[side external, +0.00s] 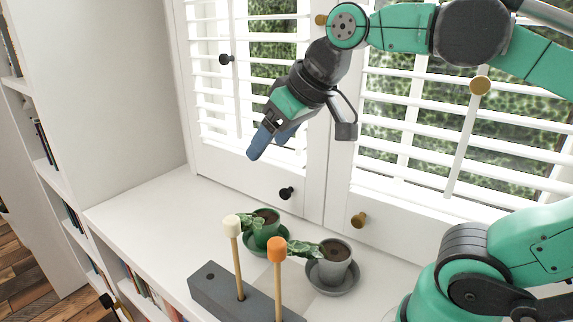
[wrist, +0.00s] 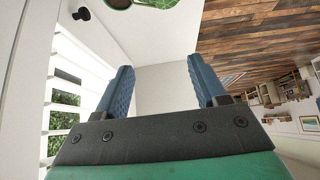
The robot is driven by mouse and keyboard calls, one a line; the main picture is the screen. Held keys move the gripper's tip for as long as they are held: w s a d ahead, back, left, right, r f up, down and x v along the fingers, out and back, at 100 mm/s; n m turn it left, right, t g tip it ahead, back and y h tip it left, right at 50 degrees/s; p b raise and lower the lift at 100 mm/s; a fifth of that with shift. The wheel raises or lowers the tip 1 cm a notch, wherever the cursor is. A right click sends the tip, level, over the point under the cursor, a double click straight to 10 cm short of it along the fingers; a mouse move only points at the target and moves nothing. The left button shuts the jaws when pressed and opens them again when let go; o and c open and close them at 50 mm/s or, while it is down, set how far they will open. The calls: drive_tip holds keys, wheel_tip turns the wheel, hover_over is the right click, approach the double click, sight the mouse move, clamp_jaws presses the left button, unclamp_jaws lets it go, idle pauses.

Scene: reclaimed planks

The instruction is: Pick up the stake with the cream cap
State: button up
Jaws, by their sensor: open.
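The stake with the cream cap (side external: 232,228) stands upright in a dark grey block (side external: 212,287) on the white window sill, in the side external view. A second stake with an orange cap (side external: 277,250) stands to its right in the same block. My gripper (side external: 257,147) is high above the sill, up and to the right of the cream cap, and touches nothing. In the wrist view its two blue fingers (wrist: 160,88) are apart with nothing between them. Neither stake shows in the wrist view.
A green pot with a plant (side external: 266,228) stands just behind the stakes. A grey pot on a saucer (side external: 335,265) is to the right. White shutters with knobs (side external: 358,219) rise behind. The sill's left part (side external: 150,215) is clear. The block has an empty hole at its left end.

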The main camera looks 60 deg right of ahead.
drive_tip(key=a+g, duration=0.2)
drive_tip(key=a+r+g, duration=0.1)
drive_tip(key=a+g, duration=0.1)
drive_tip(key=a, duration=0.1)
drive_tip(key=a+r+g, duration=0.1)
drive_tip(key=a+g, duration=0.1)
drive_tip(key=a, duration=0.1)
drive_tip(key=shift+w+a+g, duration=0.1)
drive_tip(key=shift+w+g, duration=0.1)
drive_tip(key=shift+g, duration=0.2)
hover_over(231, 219)
wheel_tip(231, 219, down, 5)
drive_tip(key=shift+r, duration=0.2)
drive_tip(key=shift+f, duration=3.1)
clamp_jaws()
